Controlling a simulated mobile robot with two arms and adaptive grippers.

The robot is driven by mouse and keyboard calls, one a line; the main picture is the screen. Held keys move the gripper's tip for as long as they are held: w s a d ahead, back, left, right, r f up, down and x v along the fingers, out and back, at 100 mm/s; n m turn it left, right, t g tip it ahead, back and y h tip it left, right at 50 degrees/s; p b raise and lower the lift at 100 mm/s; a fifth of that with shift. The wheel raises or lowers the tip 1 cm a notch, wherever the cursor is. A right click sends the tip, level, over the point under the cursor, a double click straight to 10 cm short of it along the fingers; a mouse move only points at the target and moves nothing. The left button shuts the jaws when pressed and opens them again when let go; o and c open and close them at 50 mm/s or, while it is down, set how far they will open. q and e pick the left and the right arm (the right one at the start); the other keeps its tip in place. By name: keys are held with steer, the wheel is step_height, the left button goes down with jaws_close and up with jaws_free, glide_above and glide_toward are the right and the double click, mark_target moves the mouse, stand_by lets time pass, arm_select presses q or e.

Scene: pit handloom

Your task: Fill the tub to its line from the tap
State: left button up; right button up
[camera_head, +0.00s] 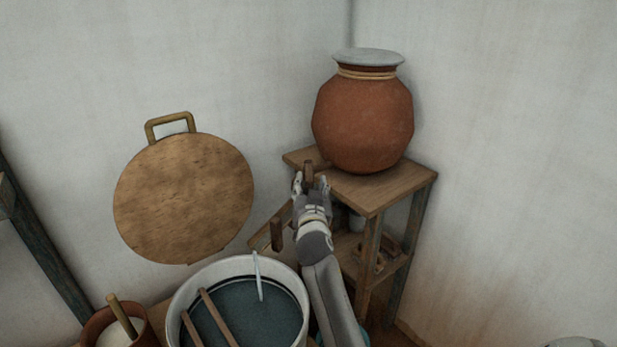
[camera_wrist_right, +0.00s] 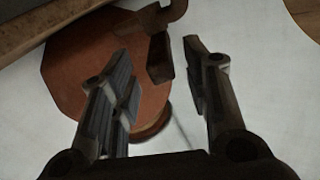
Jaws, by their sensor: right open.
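The white-rimmed tub (camera_head: 178,300) stands at the bottom of the head view. It holds dark bluish liquid, with a dark line around the inner wall above the surface. A thin pale streak (camera_head: 259,276) runs from the far rim down to the liquid; I cannot tell whether it is water. A brown tap handle (camera_head: 308,172) shows before the clay pot (camera_head: 362,120); in the wrist view a brown tap part (camera_wrist_right: 161,58) shows beyond my fingers. My right gripper (camera_head: 311,183) is open, its fingers either side of the handle in the head view; contact is unclear. My left gripper is out of view.
The pot stands on a wooden stand (camera_head: 395,186) in the corner. A brown wooden piece (camera_head: 277,234) hangs beyond the tub. Two sticks (camera_head: 218,318) cross the tub. A small brown pot (camera_head: 142,325) stands left of it. A round wooden lid (camera_head: 185,195) leans against the wall.

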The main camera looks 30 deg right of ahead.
mark_target(309, 178)
steer(key=x, duration=0.3)
steer(key=shift+w, duration=0.15)
steer(key=shift+w+d, duration=0.3)
steer(key=shift+w, duration=0.05)
steer(key=shift+c, duration=0.2)
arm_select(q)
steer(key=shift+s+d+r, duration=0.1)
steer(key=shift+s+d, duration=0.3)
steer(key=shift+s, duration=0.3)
arm_select(e)
jaws_close()
